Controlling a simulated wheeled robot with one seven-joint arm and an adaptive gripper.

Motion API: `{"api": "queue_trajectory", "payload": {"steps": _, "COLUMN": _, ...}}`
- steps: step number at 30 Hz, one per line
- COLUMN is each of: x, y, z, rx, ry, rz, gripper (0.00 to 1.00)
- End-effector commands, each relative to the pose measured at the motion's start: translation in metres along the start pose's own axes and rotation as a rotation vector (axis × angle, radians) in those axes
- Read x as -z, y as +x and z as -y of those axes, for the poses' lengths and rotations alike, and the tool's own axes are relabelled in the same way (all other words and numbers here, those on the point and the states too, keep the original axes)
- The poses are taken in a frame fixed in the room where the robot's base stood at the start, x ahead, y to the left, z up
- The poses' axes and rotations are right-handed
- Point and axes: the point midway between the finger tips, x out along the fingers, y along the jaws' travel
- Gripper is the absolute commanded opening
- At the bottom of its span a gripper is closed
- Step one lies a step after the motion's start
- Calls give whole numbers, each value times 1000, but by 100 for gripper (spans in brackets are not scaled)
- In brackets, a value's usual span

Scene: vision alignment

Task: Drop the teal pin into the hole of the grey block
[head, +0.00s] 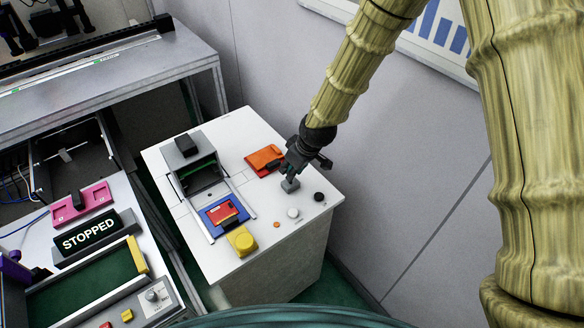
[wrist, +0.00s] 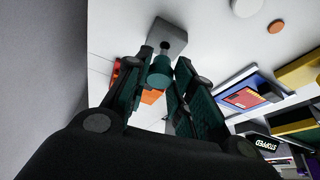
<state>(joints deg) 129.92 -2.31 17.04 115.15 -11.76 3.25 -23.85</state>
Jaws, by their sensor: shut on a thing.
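The teal pin (wrist: 160,72) sits between the fingertips of my gripper (wrist: 162,76) in the wrist view. My gripper, dark with teal pads, is shut on it. The grey block (wrist: 172,36) lies just beyond the pin and lines up closely with it. I cannot tell whether the pin's tip is inside the hole, as the pin and fingers cover it. In the head view my gripper (head: 296,168) points down right over the grey block (head: 290,185) on the white cabinet top. The pin cannot be made out there.
A wall stands close behind on the right.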

Motion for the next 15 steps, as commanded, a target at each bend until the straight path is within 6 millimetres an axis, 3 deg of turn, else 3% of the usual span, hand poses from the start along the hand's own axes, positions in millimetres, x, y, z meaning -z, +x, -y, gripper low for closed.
{"api": "queue_trajectory", "payload": {"steps": 15, "x": -4, "y": 10, "z": 0, "rx": 0, "ry": 0, "rz": 0, "gripper": 8}}
